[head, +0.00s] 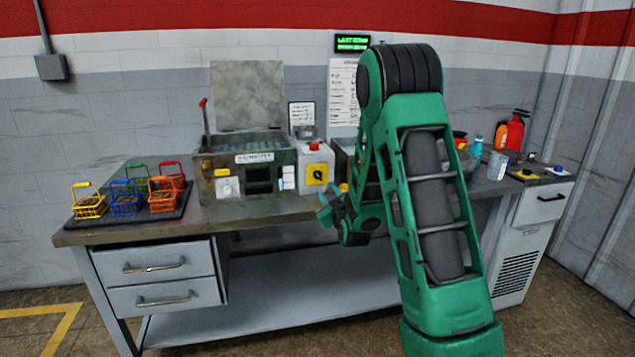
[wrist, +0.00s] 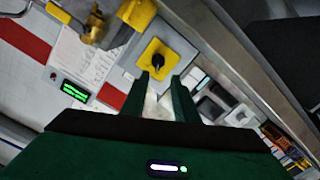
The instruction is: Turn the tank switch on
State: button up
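A black rotary switch on a yellow plate (head: 317,174) is on the front of a small grey box (head: 314,157) beside the tank machine (head: 250,165). It also shows in the wrist view (wrist: 156,61), just beyond my fingertips. A white dial (head: 227,187) is on the tank machine's front. I cannot tell from labels which of the two is the tank switch. My gripper (head: 325,206) is in front of the bench edge, below and right of the yellow plate. In the wrist view its fingers (wrist: 160,82) are apart with nothing between them, and do not visibly touch the switch.
Several coloured wire baskets stand on a dark tray (head: 75,222) at the left. A lever with a red tip (head: 204,115) rises from the tank machine. My arm hides part of the bench's right middle. A red bottle (head: 515,132) stands at the right.

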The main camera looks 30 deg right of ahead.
aim_at(318, 176)
jog(key=shift+t, duration=0.3)
jog(key=x, duration=1.1)
jog(key=shift+r, duration=0.1)
grip_shut()
